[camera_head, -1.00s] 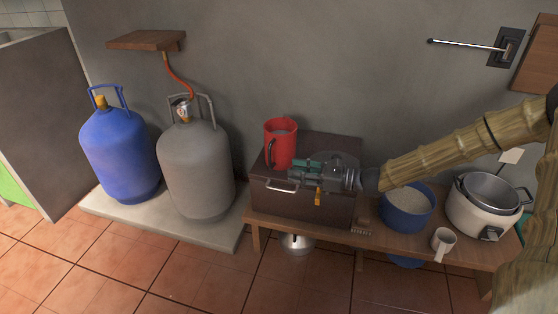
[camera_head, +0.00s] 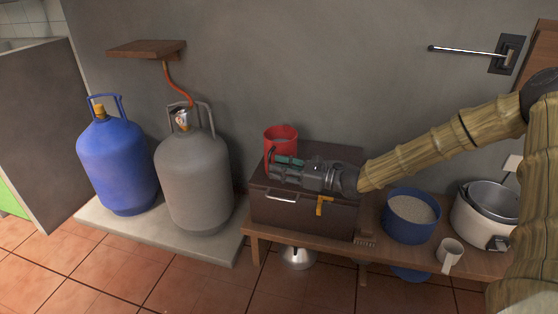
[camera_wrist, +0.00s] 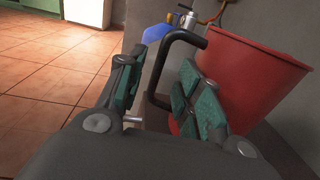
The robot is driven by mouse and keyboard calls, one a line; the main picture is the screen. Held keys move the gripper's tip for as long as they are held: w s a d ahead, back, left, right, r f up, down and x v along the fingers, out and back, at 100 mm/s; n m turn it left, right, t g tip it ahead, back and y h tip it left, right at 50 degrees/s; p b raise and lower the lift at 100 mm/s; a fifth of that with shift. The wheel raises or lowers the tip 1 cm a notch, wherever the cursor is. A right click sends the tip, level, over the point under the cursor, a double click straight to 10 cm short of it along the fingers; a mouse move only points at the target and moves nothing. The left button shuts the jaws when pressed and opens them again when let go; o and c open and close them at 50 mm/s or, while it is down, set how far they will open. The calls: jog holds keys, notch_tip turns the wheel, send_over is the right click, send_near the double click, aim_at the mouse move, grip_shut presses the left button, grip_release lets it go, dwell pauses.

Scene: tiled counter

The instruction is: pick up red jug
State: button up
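The red jug (camera_head: 281,133) stands upright on the dark brown box, its lower part hidden behind my gripper in the head view. In the wrist view the jug (camera_wrist: 245,80) fills the right side, and its black handle (camera_wrist: 185,38) curves down toward the space between my fingers. My gripper (camera_head: 275,169) is in front of the jug at handle height. In the wrist view my gripper (camera_wrist: 155,92) has its two green-padded fingers apart, with the handle between or just beyond their tips. I cannot tell whether a finger touches it.
The brown box (camera_head: 285,213) stands on a low wooden bench (camera_head: 375,250). Right of it are a blue pot (camera_head: 409,222), a mug (camera_head: 449,254) and a white cooker (camera_head: 477,222). Grey (camera_head: 193,180) and blue (camera_head: 118,165) gas cylinders stand left. The wall is close behind.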

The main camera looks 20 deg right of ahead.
jog(key=shift+b+x, duration=0.75)
jog(key=shift+x, duration=1.05)
jog(key=shift+s+r, duration=0.1)
jog(key=shift+c, duration=0.2)
grip_shut()
jog(key=shift+r, duration=0.1)
